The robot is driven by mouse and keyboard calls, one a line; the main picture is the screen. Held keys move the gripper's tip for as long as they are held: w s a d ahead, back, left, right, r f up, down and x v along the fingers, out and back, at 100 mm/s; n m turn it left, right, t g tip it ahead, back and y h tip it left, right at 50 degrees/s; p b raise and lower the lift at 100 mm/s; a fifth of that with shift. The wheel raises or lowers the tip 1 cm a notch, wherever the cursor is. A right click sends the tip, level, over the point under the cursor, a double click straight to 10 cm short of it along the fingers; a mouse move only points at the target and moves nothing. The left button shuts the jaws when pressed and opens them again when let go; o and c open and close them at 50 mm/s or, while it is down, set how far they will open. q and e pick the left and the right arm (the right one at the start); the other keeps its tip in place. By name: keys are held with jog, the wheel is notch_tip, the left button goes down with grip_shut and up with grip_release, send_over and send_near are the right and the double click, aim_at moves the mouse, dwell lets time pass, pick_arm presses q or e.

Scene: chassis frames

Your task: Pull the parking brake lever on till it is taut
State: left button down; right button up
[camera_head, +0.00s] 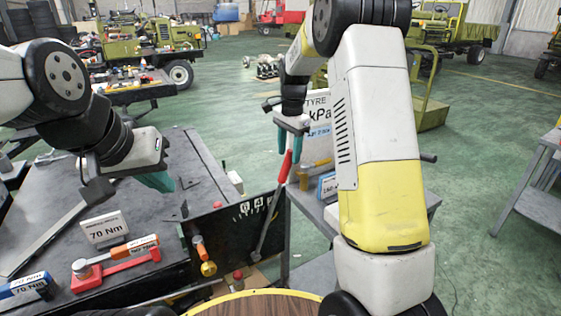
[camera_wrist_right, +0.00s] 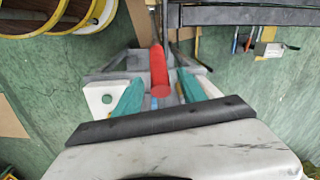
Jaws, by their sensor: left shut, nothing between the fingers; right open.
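The parking brake lever (camera_head: 284,167) has a red grip on a long grey bar that slants down to the left along the end of a dark chassis panel. My right gripper (camera_head: 290,146) is open at the top of the red grip. In the right wrist view the red grip (camera_wrist_right: 159,68) stands between the two teal fingers (camera_wrist_right: 160,92), with gaps on both sides. I cannot tell how deep the grip sits between them. My left gripper (camera_head: 158,182) is shut and empty above the dark bench top, well left of the lever.
The dark bench (camera_head: 150,215) carries a 70 Nm card (camera_head: 104,229) and red and orange tools (camera_head: 115,268). A grey cart (camera_head: 318,272) with a pressure sign and small items stands just right of the lever. Open green floor (camera_head: 230,90) lies behind.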

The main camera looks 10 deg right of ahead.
aim_at(288, 167)
notch_tip(288, 167, down, 6)
jog(key=shift+w+a+f, duration=0.1)
jog(key=shift+c, duration=0.4)
grip_shut()
dwell(1.2)
